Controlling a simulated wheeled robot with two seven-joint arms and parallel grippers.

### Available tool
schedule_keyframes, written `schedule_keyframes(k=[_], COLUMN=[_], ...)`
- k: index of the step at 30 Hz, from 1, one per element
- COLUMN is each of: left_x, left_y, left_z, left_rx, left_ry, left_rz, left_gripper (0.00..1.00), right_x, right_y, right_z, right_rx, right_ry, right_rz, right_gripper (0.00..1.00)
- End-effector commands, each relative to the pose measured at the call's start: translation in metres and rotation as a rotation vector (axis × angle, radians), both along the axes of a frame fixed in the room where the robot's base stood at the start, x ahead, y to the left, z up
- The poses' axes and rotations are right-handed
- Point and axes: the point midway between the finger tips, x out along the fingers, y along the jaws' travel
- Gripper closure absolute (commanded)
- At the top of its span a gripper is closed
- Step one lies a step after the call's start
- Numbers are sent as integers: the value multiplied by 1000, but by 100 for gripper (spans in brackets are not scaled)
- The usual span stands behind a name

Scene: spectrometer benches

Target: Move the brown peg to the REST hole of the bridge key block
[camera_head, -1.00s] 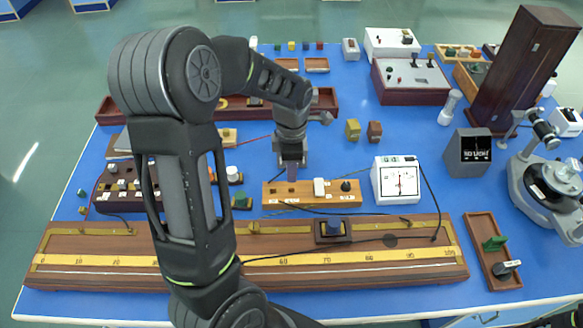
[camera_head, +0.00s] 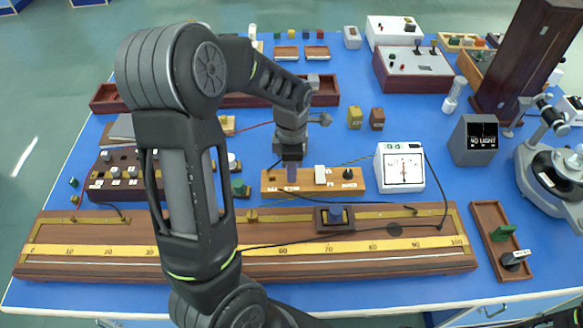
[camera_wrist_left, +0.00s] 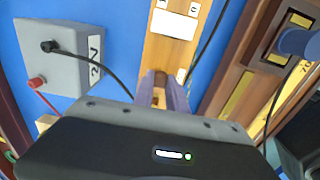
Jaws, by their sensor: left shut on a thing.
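My left gripper (camera_head: 292,173) points down over the left part of this block. Its fingers (camera_wrist_left: 161,92) are shut on the brown peg (camera_wrist_left: 160,77), which shows only as a small brown bit between the tips. The fingers hide most of the peg and the block's surface below it. I cannot tell whether the peg is in a hole. My right gripper is not in view.
A long wooden metre bridge (camera_head: 370,262) with a slider (camera_head: 334,217) lies in front of the block. A white meter (camera_head: 403,168) stands to its right. A grey box (camera_wrist_left: 62,58) with leads shows in the wrist view. Cables cross near the block.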

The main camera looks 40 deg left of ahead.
Motion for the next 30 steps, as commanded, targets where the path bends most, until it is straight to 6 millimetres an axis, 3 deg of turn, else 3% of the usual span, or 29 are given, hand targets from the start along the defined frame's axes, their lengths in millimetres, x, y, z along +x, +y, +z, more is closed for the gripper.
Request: schedule_keyframes(k=[10,11,20,30], left_x=[0,0,0,0], left_y=[0,0,0,0], left_z=[-1,-1,-1,3], left_rx=[0,0,0,0], left_ry=[0,0,0,0], left_rz=[0,0,0,0], left_gripper=[100,81,57,57], right_x=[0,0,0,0], right_y=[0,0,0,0], right_z=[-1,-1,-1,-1], right_rx=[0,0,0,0], right_ry=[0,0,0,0], right_rz=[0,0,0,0], right_gripper=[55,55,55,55])
